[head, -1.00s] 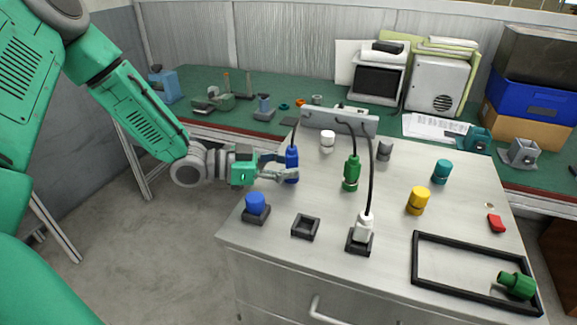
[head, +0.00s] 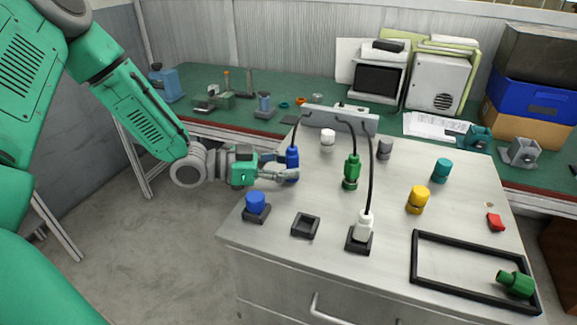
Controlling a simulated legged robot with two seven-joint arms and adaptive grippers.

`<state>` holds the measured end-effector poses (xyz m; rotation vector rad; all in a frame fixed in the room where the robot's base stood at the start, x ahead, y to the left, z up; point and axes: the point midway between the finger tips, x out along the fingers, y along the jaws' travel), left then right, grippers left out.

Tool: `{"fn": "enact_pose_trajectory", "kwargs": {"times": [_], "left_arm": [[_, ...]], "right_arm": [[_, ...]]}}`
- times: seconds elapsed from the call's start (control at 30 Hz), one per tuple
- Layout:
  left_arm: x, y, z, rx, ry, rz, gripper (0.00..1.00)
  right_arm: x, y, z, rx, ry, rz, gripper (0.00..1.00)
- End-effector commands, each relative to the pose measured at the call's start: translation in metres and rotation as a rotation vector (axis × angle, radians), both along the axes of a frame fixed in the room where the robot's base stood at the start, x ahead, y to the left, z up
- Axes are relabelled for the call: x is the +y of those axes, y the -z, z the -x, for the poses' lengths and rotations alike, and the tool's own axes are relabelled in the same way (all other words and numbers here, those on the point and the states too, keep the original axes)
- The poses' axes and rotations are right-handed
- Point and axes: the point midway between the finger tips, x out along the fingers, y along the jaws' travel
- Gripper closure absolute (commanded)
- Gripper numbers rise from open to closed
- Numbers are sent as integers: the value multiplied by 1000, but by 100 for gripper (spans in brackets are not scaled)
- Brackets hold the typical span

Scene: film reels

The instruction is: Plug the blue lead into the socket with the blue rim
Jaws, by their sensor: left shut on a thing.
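The blue lead's plug (head: 292,164) stands upright near the left edge of the cabinet top, with a black cable rising from it to a grey bar (head: 339,119). My left gripper (head: 291,174) is shut on the plug, its fingers around the lower part and partly hiding it. In front of it, a blue cylinder (head: 256,201) sits on a black square base (head: 257,217) at the front left. Whether this is a blue-rimmed socket or a cap over one, I cannot tell. An empty black square socket (head: 305,226) is right of it. My right gripper is not in view.
A white plug (head: 363,226) sits in a black socket, and a green plug (head: 351,171) stands behind it; both have cables. Yellow (head: 418,199), teal (head: 441,170), white and grey cylinders stand around. A black frame (head: 425,273) with a green piece lies front right.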

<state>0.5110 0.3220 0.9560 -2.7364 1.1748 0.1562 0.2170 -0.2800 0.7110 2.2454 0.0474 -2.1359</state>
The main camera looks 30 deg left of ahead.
Motion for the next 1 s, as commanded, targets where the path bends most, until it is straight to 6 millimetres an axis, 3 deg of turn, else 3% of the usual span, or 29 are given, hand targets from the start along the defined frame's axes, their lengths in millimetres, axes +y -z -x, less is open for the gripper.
{"fn": "enact_pose_trajectory", "kwargs": {"times": [1.0], "left_arm": [[1,-3,0,0,0,0,100]], "right_arm": [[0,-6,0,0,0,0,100]]}}
